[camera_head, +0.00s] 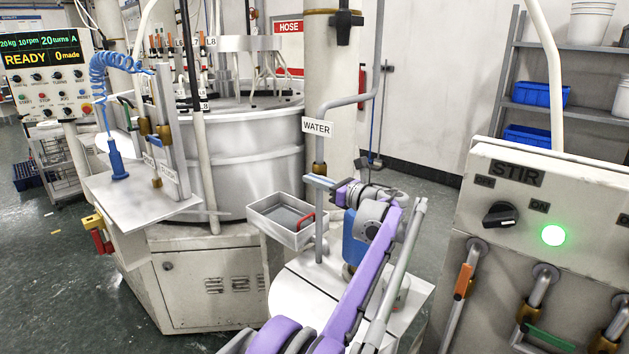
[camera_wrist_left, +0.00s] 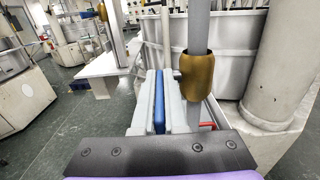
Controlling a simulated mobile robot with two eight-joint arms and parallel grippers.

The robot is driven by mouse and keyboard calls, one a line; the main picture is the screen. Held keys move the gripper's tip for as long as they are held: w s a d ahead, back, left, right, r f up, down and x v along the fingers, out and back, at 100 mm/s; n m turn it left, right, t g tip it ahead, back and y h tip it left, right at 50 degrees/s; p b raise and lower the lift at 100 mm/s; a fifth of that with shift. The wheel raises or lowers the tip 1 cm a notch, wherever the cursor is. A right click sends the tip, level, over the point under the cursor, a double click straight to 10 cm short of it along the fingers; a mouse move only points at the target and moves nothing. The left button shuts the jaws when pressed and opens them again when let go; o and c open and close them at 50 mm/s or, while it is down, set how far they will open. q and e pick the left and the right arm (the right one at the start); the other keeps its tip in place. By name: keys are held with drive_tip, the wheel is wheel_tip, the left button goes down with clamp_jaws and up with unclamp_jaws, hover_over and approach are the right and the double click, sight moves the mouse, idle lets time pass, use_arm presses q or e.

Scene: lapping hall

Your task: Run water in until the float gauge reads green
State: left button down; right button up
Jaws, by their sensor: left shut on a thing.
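The grey water pipe (camera_head: 321,160) carries a WATER label (camera_head: 317,127) and comes down in front of the round metal tank (camera_head: 255,160). In the left wrist view the pipe (camera_wrist_left: 197,30) has a brass valve body (camera_wrist_left: 194,75). My left gripper (camera_head: 325,184) is at this pipe, below the label. In the left wrist view its grey fingers (camera_wrist_left: 158,100) are shut on a flat blue valve lever (camera_wrist_left: 159,90) beside the pipe. My purple forearm hides part of the area below. I cannot make out a float gauge or its reading. My right gripper is not in view.
A small metal tray (camera_head: 262,222) with a red-handled thing lies left of the pipe. A STIR panel (camera_head: 520,180) with a lit green lamp (camera_head: 553,235) stands at the right. A thick pale column (camera_head: 345,85) is behind the pipe.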

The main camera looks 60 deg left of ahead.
use_arm(q)
drive_tip(key=shift+a+r+t+h+p, duration=0.1)
drive_tip(key=shift+r+t+h+p, duration=0.25)
drive_tip(key=shift+h+p, duration=1.1)
drive_tip(key=shift+a+r+t+h+p, duration=0.1)
drive_tip(key=shift+r+t+h+p, duration=0.45)
drive_tip(key=shift+p, duration=1.55)
drive_tip(key=shift+f+h+p, duration=0.3)
drive_tip(key=shift+h+p, duration=0.35)
drive_tip(key=shift+h, duration=0.25)
drive_tip(key=c, duration=1)
unclamp_jaws()
drive_tip(key=shift+o, duration=0.2)
drive_tip(key=v, duration=1.1)
drive_tip(key=shift+f, duration=0.15)
